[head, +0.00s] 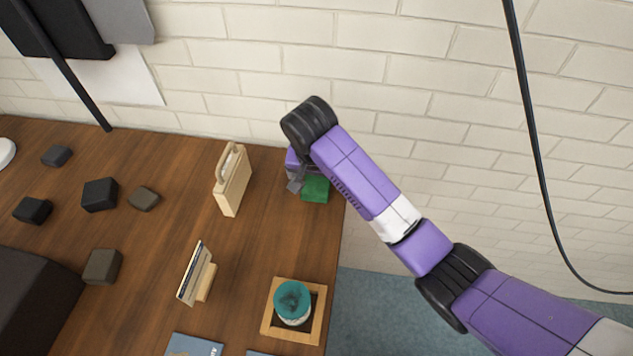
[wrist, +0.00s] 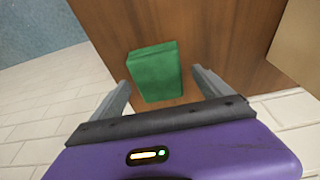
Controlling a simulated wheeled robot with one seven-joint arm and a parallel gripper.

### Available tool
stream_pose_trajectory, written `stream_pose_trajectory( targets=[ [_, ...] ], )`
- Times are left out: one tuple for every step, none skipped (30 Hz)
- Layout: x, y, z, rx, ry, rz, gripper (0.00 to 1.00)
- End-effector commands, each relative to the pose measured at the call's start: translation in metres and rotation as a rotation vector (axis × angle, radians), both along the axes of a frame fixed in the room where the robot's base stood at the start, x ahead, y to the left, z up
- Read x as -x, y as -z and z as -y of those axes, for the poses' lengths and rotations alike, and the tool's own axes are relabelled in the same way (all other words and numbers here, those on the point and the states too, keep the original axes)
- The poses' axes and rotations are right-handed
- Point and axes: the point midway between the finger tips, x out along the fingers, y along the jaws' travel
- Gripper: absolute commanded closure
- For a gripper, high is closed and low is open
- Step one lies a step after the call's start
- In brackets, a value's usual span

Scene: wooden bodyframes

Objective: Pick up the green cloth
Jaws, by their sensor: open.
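The green cloth (head: 315,189) looks like a small folded block and lies on the wooden table near its right edge, close to the brick wall. In the wrist view the green cloth (wrist: 155,72) shows between and just beyond the fingertips. My gripper (wrist: 160,82) is open, with one finger to each side of the cloth and nothing held. In the head view my gripper (head: 297,180) is just left of the cloth, partly hidden by my arm. I cannot tell whether the fingers touch the cloth.
A pale wooden bag-shaped object (head: 233,180) stands to the left. A small stand with a card (head: 196,273) and a wooden tray (head: 319,318) holding a teal-topped jar (head: 292,302) are nearer. Several dark blocks (head: 100,194) lie at left. The brick wall (head: 330,60) is close behind.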

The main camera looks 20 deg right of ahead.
Motion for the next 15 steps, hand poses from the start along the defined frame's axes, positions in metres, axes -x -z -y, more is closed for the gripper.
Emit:
stream_pose_trajectory(
  targets=[
    [0.0002, 0.0003, -0.0001, 0.000, 0.000, 0.000, 0.11],
    [0.0002, 0.0005, -0.0001, 0.000, 0.000, 0.000, 0.11],
    [0.0001, 0.0007, -0.0001, 0.000, 0.000, 0.000, 0.11],
    [0.0002, 0.0007, 0.0000, 0.000, 0.000, 0.000, 0.11],
    [0.0002, 0.0007, 0.0000, 0.000, 0.000, 0.000, 0.11],
    [0.0002, 0.0008, 0.0000, -0.001, 0.000, -0.001, 0.11],
    [0.0002, 0.0008, 0.0000, -0.001, 0.000, -0.001, 0.11],
    [0.0002, 0.0008, 0.0000, -0.001, 0.000, -0.001, 0.11],
    [0.0003, 0.0008, -0.0001, -0.001, 0.000, -0.001, 0.19],
    [0.0003, 0.0008, -0.0001, -0.001, 0.000, -0.001, 0.25],
    [0.0003, 0.0008, -0.0001, 0.000, 0.000, -0.001, 0.31],
    [0.0003, 0.0008, -0.0001, 0.000, 0.000, -0.001, 0.38],
    [0.0003, 0.0008, -0.0001, 0.000, 0.000, -0.001, 0.44],
    [0.0003, 0.0008, -0.0001, 0.000, 0.000, -0.001, 0.50],
    [0.0003, 0.0008, -0.0001, 0.000, 0.000, -0.001, 0.58]
  ],
)
